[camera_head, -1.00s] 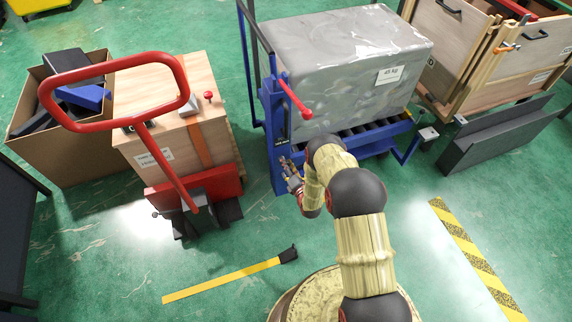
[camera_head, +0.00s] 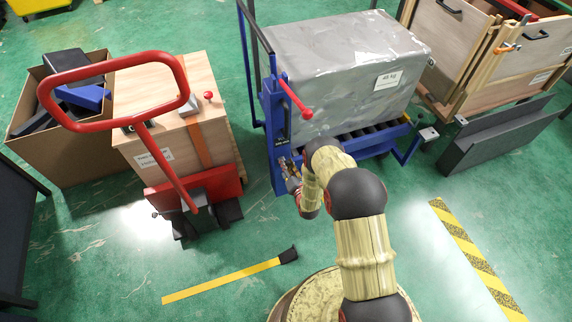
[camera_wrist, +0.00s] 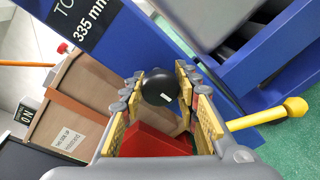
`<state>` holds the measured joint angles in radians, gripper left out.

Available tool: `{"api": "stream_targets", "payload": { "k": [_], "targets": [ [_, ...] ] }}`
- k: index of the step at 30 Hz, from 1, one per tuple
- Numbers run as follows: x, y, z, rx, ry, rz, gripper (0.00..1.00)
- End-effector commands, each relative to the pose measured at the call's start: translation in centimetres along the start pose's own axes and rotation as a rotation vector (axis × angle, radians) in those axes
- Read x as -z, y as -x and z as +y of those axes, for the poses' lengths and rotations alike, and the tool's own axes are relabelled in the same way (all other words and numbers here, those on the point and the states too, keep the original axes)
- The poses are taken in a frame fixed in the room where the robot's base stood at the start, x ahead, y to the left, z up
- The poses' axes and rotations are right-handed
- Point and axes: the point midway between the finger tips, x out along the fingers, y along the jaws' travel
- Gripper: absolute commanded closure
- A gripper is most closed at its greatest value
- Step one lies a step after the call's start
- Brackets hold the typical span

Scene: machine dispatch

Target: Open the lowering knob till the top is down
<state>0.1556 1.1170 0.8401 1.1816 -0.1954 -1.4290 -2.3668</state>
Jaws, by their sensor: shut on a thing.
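The black round lowering knob (camera_wrist: 159,86), with a small white mark, sits between the fingers of my gripper (camera_wrist: 160,98) in the wrist view. My gripper is shut on it. In the head view my gripper (camera_head: 290,176) reaches the lower part of the lift's blue post (camera_head: 275,135), and the knob is too small to tell there. The lift's roller top (camera_head: 365,137) stands clear of the floor and carries a grey wrapped load (camera_head: 330,75) with a 45 kg label. A blue plate marked 335 mm (camera_wrist: 125,42) shows beside the knob.
A red lever (camera_head: 295,100) sticks out above my gripper. A yellow-ended bar (camera_wrist: 275,115) shows at right in the wrist view. A red-handled truck (camera_head: 215,185) with a wooden box (camera_head: 195,75) stands left.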

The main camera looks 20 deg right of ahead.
Motion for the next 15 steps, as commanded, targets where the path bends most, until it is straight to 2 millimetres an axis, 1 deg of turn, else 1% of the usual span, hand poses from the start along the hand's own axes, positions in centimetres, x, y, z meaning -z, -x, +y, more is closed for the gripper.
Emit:
{"api": "stream_targets", "payload": {
  "k": [1,10,15],
  "targets": [
    [0.33,0.24,-0.22,0.005,-0.001,0.006,0.68],
    [0.17,0.13,-0.12,0.002,-0.001,0.003,0.51],
    [0.09,0.08,-0.08,0.001,-0.001,0.002,0.50]
  ]
}}
